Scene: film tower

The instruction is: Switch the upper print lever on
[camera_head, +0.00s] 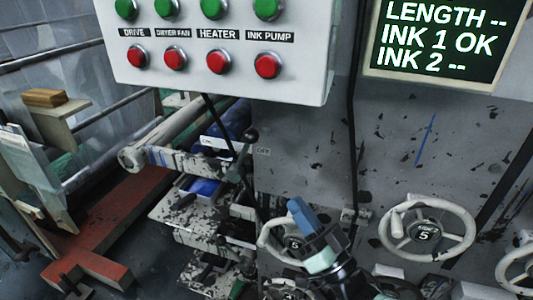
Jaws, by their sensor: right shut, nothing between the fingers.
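The upper print lever (251,135) shows as a black ball knob on a thin rod, left of centre below the button panel. It leans right, with its knob near a small OFF label (263,151). A white label (213,142), too small to read for sure, is to its left. My right gripper (300,212) has blue fingers, shut and empty, pointing up in front of a handwheel. It is below and to the right of the knob, apart from it in the picture. My left gripper is not in view.
A button panel (318,60) with green and red buttons hangs above, beside a display (440,45). Handwheels (462,232) stick out from the grey machine wall (395,140). Stained print-unit parts (180,210) and a pale roller (135,158) lie left of the lever.

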